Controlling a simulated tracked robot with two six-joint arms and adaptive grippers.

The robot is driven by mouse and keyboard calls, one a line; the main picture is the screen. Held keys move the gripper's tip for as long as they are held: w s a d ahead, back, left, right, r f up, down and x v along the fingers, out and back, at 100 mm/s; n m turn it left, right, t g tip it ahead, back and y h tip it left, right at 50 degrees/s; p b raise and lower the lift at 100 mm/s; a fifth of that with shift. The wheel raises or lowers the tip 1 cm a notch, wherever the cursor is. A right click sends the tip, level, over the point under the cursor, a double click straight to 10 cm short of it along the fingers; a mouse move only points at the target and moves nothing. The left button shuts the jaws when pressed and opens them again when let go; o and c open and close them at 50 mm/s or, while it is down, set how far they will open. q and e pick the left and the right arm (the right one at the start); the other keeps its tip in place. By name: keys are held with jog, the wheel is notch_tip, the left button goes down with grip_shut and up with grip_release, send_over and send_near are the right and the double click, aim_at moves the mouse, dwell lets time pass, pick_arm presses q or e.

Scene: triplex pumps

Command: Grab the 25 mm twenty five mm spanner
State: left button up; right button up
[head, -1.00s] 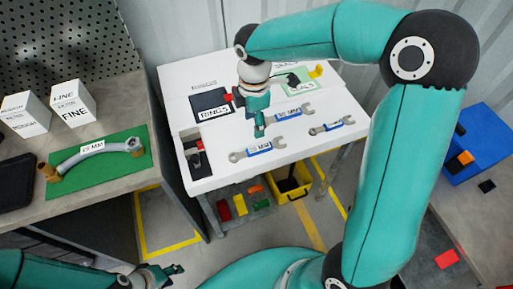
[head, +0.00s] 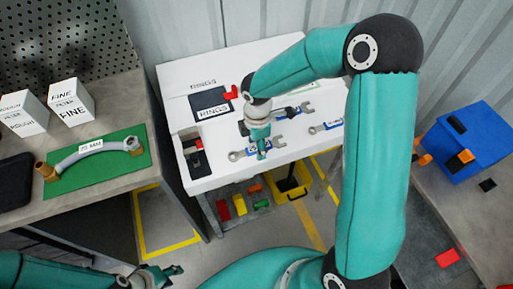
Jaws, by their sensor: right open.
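Spanners with blue labelled grips lie on the white tabletop (head: 222,168). The front spanner (head: 237,155) has its ring end at the left and its open jaw at the right; its label is mostly covered by my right gripper. A second spanner (head: 303,107) lies behind it, partly hidden by the gripper. A third, smaller spanner (head: 318,129) lies to the right, partly behind my arm. The size labels are too small or covered to read. My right gripper (head: 262,155) is open, pointing down at the front spanner's middle. My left gripper (head: 170,274) is low at the bottom left, away from the spanners.
A black RINGS mat (head: 208,99) and a red piece (head: 231,92) lie behind. A dark tray (head: 192,168) is at the table's left edge. A labelled hose (head: 85,151) lies on a green mat on the left bench. A blue box (head: 470,140) stands at right.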

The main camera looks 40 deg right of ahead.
grip_shut()
jog(key=shift+r, duration=0.2)
dwell(0.3)
